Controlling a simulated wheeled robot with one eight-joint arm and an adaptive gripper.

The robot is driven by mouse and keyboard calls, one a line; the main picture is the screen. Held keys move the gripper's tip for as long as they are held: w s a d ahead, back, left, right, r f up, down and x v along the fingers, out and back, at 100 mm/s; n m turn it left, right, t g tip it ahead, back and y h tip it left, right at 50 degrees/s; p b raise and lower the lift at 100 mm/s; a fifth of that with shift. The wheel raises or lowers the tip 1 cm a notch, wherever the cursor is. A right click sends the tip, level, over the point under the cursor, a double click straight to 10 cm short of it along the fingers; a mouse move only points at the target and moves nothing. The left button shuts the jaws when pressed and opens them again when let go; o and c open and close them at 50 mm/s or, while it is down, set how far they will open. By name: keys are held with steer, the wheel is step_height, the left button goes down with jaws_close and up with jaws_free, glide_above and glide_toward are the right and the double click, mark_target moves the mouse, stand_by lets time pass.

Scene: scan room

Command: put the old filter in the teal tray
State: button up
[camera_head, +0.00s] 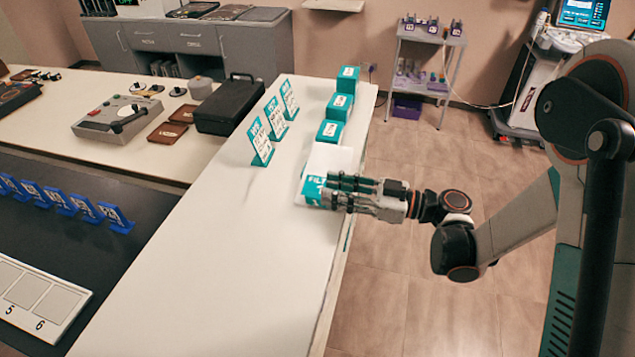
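My gripper (332,192) reaches in from the right over the right edge of the white table. Its fingers point left, and I cannot tell if they are open or closed on something. At the fingertips is a teal item with white lettering (311,190), partly hidden by the fingers. I cannot tell whether it is a box, a label or part of a tray. A white box or panel (332,158) stands just behind it. No old filter and no teal tray can be made out for certain.
Several teal boxes (338,107) stand in a row along the table's (215,270) far right edge. Teal sign cards (261,142) stand left of them. A black case (229,105) and a grey device (117,117) are on the left counter. The table's front is clear.

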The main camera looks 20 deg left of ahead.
steer(key=d+p, duration=0.1)
steer(key=d, duration=0.5)
steer(key=shift+w+d, duration=0.2)
steer(key=shift+w, duration=0.15)
